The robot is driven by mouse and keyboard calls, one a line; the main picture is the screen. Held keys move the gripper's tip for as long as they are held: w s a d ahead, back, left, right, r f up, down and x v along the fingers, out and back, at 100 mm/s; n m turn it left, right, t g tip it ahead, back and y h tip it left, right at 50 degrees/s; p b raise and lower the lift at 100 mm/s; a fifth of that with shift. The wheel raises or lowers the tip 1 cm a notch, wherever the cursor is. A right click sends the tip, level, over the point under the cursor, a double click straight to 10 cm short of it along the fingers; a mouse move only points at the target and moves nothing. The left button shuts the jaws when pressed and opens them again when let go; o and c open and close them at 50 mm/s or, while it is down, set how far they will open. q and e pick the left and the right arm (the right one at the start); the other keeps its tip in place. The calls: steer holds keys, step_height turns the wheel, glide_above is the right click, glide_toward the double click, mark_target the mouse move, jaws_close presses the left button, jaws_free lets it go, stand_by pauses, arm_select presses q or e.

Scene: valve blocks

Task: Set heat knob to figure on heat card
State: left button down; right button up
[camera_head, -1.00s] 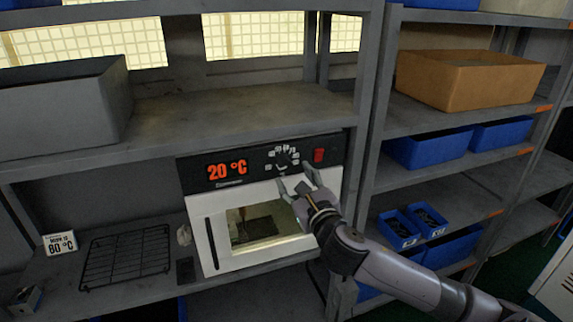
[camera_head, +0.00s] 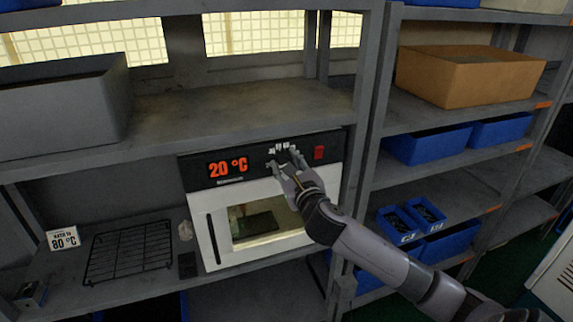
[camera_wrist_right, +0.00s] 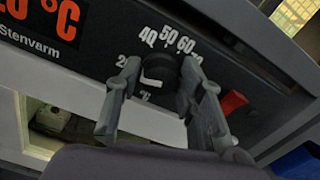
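The oven (camera_head: 212,215) stands on the shelf, its red display (camera_head: 228,167) reading 20 °C. The dark round heat knob (camera_wrist_right: 160,68) sits on the black panel, below printed figures such as 40, 50 and 60; higher figures are partly hidden by a finger. The heat card (camera_head: 63,240) at the left reads 80 °C. My right gripper (camera_head: 283,167) is at the knob; in the wrist view its open fingers (camera_wrist_right: 160,78) straddle the knob, very close to its sides. Whether they touch it is unclear. My left gripper is out of view.
A red switch (camera_head: 319,153) is right of the knob. A black wire rack (camera_head: 130,252) lies left of the oven. A grey bin (camera_head: 65,105) stands on the shelf above.

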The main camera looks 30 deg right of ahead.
steer(key=c, duration=0.7)
steer(key=shift+c, duration=0.2)
steer(key=shift+m, duration=0.3)
steer(key=shift+r+m+p, duration=0.1)
steer(key=shift+m+p, duration=0.3)
steer(key=shift+m, duration=0.6)
steer(key=shift+f+m+p, duration=0.2)
steer(key=shift+m+p, duration=0.85)
steer(key=shift+m, duration=7.2)
steer(key=shift+f+m+p, duration=0.2)
steer(key=shift+m+p, duration=0.8)
steer(key=shift+m, duration=7.25)
